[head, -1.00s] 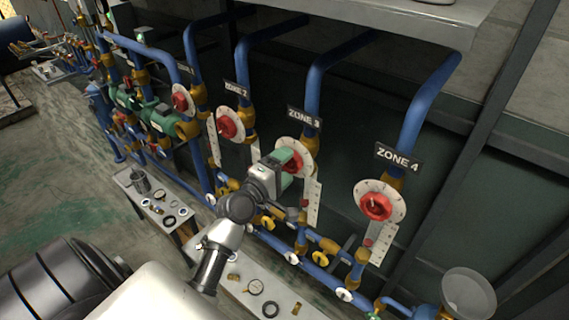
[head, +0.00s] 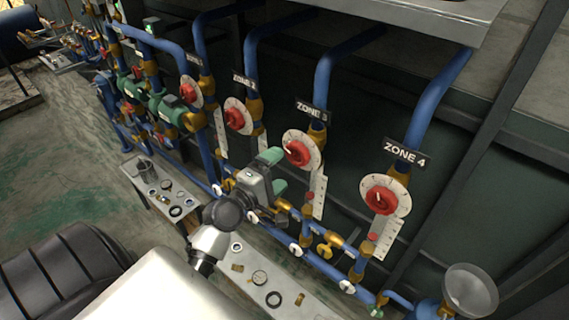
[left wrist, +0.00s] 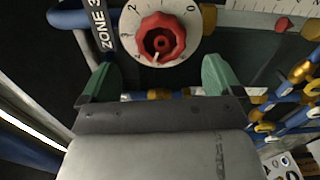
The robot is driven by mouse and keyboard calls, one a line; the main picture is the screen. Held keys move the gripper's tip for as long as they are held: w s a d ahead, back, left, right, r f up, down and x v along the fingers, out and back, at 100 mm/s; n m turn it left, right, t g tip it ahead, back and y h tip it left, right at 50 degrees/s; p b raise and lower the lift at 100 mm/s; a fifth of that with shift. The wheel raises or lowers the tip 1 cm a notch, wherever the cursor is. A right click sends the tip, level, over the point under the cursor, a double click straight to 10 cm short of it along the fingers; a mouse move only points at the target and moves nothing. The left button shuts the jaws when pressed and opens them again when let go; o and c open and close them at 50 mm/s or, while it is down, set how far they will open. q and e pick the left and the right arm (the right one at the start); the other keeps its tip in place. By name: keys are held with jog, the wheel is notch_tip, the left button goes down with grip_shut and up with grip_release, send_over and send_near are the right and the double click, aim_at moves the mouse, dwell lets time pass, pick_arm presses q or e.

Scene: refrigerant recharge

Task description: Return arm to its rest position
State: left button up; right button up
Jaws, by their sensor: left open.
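My left gripper (head: 277,171) has green fingers and is open and empty. In the head view it is left of and below the red ZONE 3 knob (head: 298,152), which sits on a white dial. In the left wrist view the two fingers (left wrist: 160,76) are spread apart, and the red knob (left wrist: 160,38) lies beyond them, apart from both. The wrist and forearm of my left arm come up from the bottom left of the head view. My right gripper does not show.
Other red dial knobs stand at ZONE 2 (head: 236,118) and ZONE 4 (head: 381,200). Blue pipes (head: 321,80) run around them. A low grey bench (head: 240,285) with rings and gauges lies below. A clear funnel (head: 470,290) is at the lower right. Open floor (head: 50,190) is at left.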

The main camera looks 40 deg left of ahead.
pick_arm(q)
jog(key=shift+s, duration=0.9)
jog(key=s+d+f+m+g+b, duration=0.2)
jog(key=f+m+g, duration=0.1)
jog(key=f, duration=1)
jog(key=s+d+f+m+g+b, duration=0.1)
jog(key=s+f+m+g+b, duration=0.15)
jog(key=f, duration=1.05)
jog(key=s+d+f+m+g+b, duration=0.2)
jog(key=f+g+b, duration=0.1)
jog(key=f, duration=1.1)
jog(key=s+d+f+m+g+b, duration=0.2)
jog(key=s+f+m, duration=0.4)
jog(key=s+f, duration=0.7)
jog(key=s+d+f+m+g+y+b, duration=0.1)
jog(key=s+f+m+g+b, duration=0.3)
jog(key=s+f, duration=1)
jog(key=s+d+m+g, duration=0.1)
jog(key=s+m+g, duration=0.1)
jog(key=s+m, duration=0.1)
jog(key=shift+s+d, duration=0.15)
jog(key=shift+s, duration=0.25)
jog(key=shift+g, duration=0.25)
